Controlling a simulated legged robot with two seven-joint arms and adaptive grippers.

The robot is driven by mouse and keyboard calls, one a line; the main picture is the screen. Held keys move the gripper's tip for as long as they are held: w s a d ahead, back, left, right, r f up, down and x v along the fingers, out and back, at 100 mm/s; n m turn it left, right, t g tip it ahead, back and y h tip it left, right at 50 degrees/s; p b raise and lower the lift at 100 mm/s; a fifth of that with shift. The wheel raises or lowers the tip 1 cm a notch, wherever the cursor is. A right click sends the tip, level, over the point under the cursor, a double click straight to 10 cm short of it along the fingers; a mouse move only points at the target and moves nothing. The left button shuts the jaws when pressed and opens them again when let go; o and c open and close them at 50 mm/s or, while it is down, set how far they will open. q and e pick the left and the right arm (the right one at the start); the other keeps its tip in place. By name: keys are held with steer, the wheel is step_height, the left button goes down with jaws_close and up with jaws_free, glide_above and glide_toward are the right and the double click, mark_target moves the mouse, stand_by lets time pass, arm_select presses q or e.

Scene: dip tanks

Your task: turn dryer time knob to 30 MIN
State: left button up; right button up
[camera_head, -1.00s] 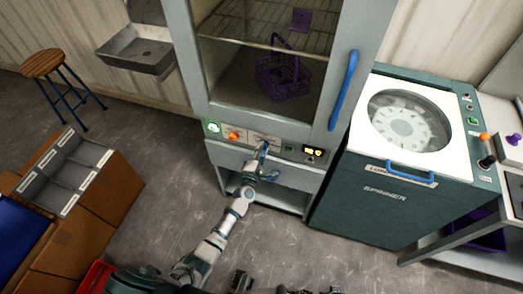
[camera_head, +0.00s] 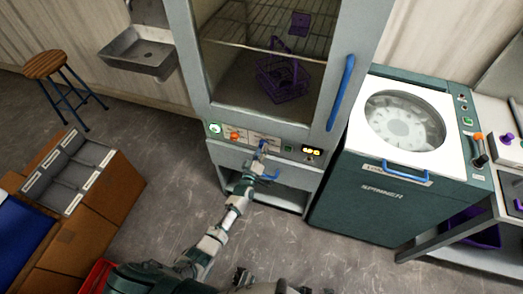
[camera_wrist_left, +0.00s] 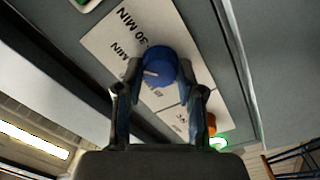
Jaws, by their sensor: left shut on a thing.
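The dryer (camera_head: 238,133) stands in the middle of the head view. Its blue time knob (camera_wrist_left: 160,68) shows in the left wrist view on a pale label plate (camera_wrist_left: 108,38). The knob's short white mark points to the picture's left. "30 MIN" (camera_wrist_left: 136,26) is printed up and left of the knob, with another partly hidden "MIN" marking below it. My left gripper (camera_wrist_left: 160,82) is shut on the knob, one finger on each side. In the head view my left gripper (camera_head: 260,153) reaches the dryer's front panel and hides much of the knob. My right gripper is not clearly seen.
A blue door handle (camera_head: 341,92) stands out above. The spinner (camera_head: 385,195) is at the right. Open floor (camera_head: 150,225) lies left of my arm.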

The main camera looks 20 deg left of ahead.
arm_select(q)
steer(key=shift+s+f+m+p, duration=0.1)
steer(key=shift+f+m+p, duration=0.15)
steer(key=shift+m, duration=1.1)
steer(key=shift+s+f+m+p, duration=0.1)
steer(key=shift+m+p, duration=0.3)
steer(key=shift+m, duration=0.9)
steer(key=shift+f+m+p, duration=0.2)
steer(key=shift+m+p, duration=0.1)
steer(key=shift+m, duration=1.05)
arm_select(e)
steer(key=shift+s+d+f, duration=0.15)
steer(key=shift+s+f, duration=0.65)
steer(key=shift+f, duration=0.3)
steer(key=shift+s+d+f, duration=0.1)
steer(key=shift+s+f, duration=0.7)
steer(key=shift+f, duration=0.25)
steer(key=shift+s+f, duration=0.1)
steer(key=shift+s, duration=0.05)
arm_select(q)
steer(key=o, duration=1)
steer(key=shift+o, duration=0.7)
steer(key=shift+w+r, duration=0.15)
steer(key=s, duration=1.2)
steer(key=shift+a, duration=0.45)
